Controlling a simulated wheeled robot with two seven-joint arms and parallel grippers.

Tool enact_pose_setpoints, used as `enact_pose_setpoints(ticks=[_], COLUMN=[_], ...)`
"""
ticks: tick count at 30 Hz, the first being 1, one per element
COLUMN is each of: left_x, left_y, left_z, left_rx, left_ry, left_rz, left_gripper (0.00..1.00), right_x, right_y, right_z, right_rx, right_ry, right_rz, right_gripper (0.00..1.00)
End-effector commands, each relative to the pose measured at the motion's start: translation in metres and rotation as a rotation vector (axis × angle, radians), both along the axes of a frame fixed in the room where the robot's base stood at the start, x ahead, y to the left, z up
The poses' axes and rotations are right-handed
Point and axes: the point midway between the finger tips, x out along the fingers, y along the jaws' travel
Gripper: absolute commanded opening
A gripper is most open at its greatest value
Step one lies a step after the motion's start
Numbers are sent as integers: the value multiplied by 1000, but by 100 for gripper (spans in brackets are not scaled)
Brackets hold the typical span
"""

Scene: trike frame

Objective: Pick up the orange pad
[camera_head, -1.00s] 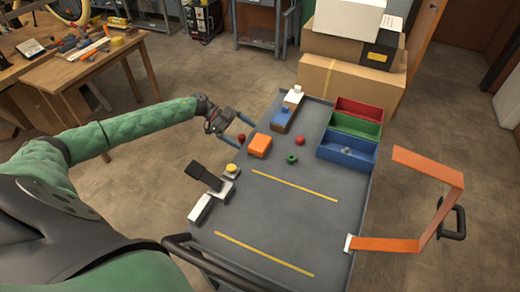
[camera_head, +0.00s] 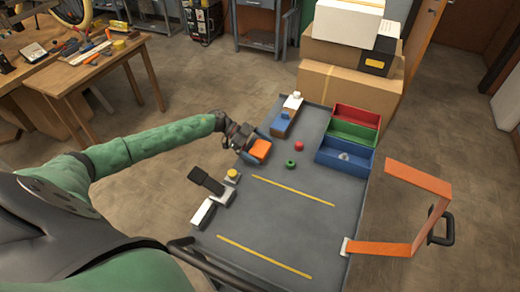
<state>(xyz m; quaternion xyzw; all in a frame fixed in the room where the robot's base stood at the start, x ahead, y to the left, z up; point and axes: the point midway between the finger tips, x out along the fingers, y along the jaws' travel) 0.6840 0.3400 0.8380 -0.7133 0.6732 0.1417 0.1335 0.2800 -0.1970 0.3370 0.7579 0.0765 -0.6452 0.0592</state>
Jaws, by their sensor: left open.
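The orange pad (camera_head: 261,149) lies on the grey table top (camera_head: 285,215), near its left edge. My left gripper (camera_head: 255,147) comes in from the left and is open. Its fingers lie on either side of the pad, one on the far side and one on the near side. I cannot tell whether they touch it. The gripper body hides the table edge left of the pad. My right gripper is not in view.
Red (camera_head: 357,115), green (camera_head: 353,132) and blue (camera_head: 345,155) bins stand at the right. A red ball (camera_head: 299,146) and green ring (camera_head: 290,163) lie right of the pad. A yellow-topped button (camera_head: 232,175) stands nearer. An orange frame (camera_head: 420,178) juts out at right.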

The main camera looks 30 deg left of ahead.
Motion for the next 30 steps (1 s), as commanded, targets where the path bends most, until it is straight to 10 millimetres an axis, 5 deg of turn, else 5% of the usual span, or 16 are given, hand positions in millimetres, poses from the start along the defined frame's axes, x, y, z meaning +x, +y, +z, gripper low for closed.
enact_pose_setpoints(ticks=[9, 16, 28, 30], left_x=[0, 0, 1, 1], left_y=[-3, -3, -3, -2], left_z=[-2, -2, 7, 15], left_rx=[1, 1, 1, 2], left_ry=[0, 0, -3, -4], left_rz=[0, 0, -1, -2], left_gripper=[100, 60, 60, 60], right_x=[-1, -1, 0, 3], right_y=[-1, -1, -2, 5], right_z=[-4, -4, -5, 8], right_rx=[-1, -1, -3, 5], right_ry=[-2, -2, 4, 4], right_rz=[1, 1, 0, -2], right_gripper=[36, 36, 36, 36])
